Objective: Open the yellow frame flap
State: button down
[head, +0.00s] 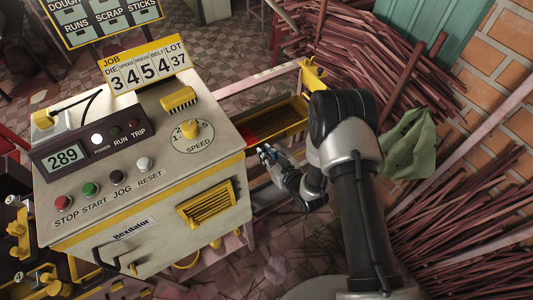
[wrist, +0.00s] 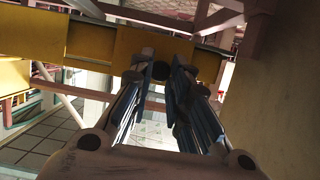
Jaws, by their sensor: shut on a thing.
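The yellow frame flap (wrist: 95,42) shows in the wrist view as a yellow band across the upper part, behind my fingertips. In the head view, yellow framework (head: 290,122) lies right of the machine, partly hidden by my arm. My gripper (wrist: 160,76) is shut on the flap at a small dark round part, with the fingers close around it. In the head view my gripper (head: 268,156) is beside the machine's right side, at the near edge of the yellow framework. The exact contact is dark and hard to see.
The cream machine (head: 140,175) with buttons, a speed dial (head: 191,130) and a 289 display (head: 63,158) stands close at left. Bundles of reddish sticks (head: 350,60) and a green cloth (head: 409,145) are at right. Tiled floor shows behind the framework.

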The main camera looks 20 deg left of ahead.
jog(key=shift+s+d+f+t+y, duration=0.3)
jog(key=shift+f+t+y, duration=0.55)
jog(key=shift+y, duration=0.2)
jog(key=shift+s+d+f+t+y, duration=0.25)
jog(key=shift+f+t+y, duration=0.55)
jog(key=shift+y, duration=0.3)
jog(key=shift+s+d+f+t+y, duration=0.2)
jog(key=shift+d+f+t+y, duration=0.1)
jog(key=shift+f+t+y, duration=0.65)
jog(key=shift+r, duration=0.1)
jog(key=c, duration=1.5)
grip_release()
jog(key=shift+o, duration=0.2)
jog(key=shift+r, duration=0.1)
